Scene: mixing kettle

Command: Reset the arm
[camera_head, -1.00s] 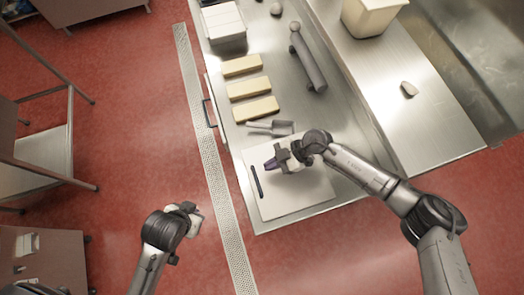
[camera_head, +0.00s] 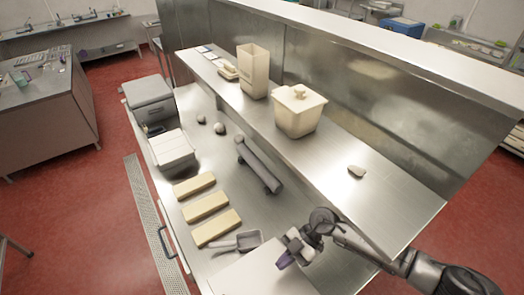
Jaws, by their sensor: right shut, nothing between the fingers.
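My right arm comes in from the lower right. Its gripper (camera_head: 284,262) is shut and empty, above the white cutting board (camera_head: 250,277) at the front of the steel counter. The purple fingertips point down and to the left, and I cannot tell whether they touch the board. My left arm and gripper are outside the view.
A metal scoop (camera_head: 238,243) lies just left of the right gripper. Several yellow blocks (camera_head: 206,206) and a grey roller-like bar (camera_head: 260,166) lie farther back. A raised shelf (camera_head: 335,150) runs along the right, with a lidded tub (camera_head: 297,113) and a small stone-like object (camera_head: 356,171).

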